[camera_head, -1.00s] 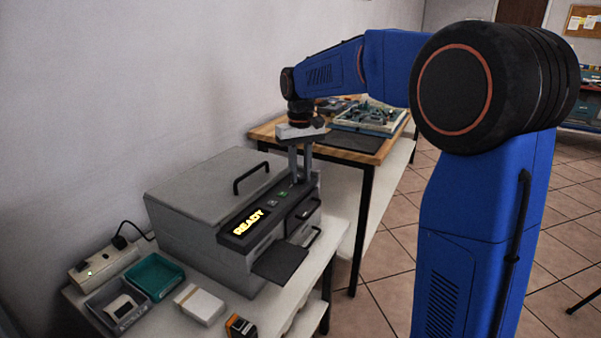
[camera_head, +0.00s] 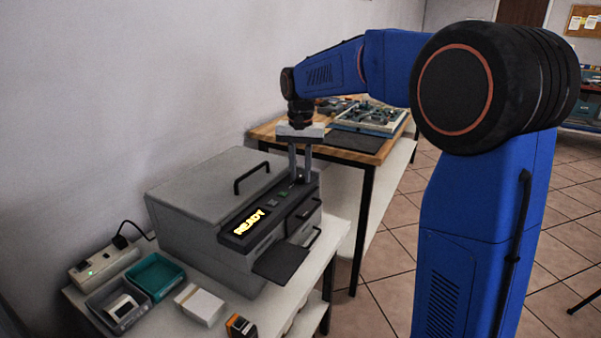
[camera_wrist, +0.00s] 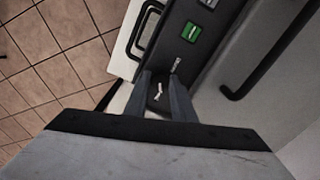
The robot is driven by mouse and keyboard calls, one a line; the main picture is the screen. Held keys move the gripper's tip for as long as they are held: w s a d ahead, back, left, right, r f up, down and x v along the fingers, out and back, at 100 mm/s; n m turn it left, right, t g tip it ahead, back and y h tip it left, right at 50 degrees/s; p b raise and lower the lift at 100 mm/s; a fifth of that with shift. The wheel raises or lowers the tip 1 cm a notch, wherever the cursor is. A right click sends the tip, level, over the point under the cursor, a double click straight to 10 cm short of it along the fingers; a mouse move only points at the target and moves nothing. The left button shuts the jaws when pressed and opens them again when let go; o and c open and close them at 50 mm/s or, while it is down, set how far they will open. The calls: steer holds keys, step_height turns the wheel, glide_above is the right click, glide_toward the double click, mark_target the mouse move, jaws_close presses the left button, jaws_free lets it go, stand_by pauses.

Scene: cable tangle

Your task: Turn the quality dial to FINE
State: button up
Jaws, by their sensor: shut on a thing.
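The grey printer (camera_head: 185,222) stands on a white table, with a dark control strip along its front top edge. Its display (camera_head: 249,222) reads READY. My gripper (camera_head: 300,179) points down at the right end of that strip, its fingers around the dark quality dial (camera_wrist: 157,97). The wrist view shows my gripper (camera_wrist: 159,76) shut on the dial, one finger on each side. A pale pointer mark shows on the dial's top. A small pale label (camera_wrist: 178,64) is on the panel beside it, too blurred to read. The fingers hide part of the dial's surroundings.
A green button (camera_wrist: 191,33) is on the strip near the dial. A dark lid handle (camera_head: 252,177) stands up from the printer. A black output tray (camera_head: 280,262) sticks out in front. Small bins, boxes and a power strip (camera_head: 104,264) lie at left.

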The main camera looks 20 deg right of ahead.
mark_target(300, 177)
stand_by(0.3)
steer(key=o, duration=1.1)
steer(key=shift+c, duration=0.2)
steer(key=shift+r, duration=0.1)
step_height(300, 177, up, 17)
steer(key=shift+r, duration=0.1)
steer(key=s+d+f+n+t, duration=0.1)
steer(key=s+d+f+n, duration=0.2)
steer(key=s, duration=0.7)
steer(key=s+d+f+t, duration=0.2)
steer(key=s+f, duration=0.4)
steer(key=s, duration=0.5)
steer(key=s+d+f+n+t, duration=0.1)
steer(key=s+d+f+n, duration=0.1)
steer(key=s+f, duration=1.3)
steer(key=shift+s+f+t, duration=0.15)
steer(key=shift+f+t, duration=0.25)
steer(key=shift+f, duration=0.15)
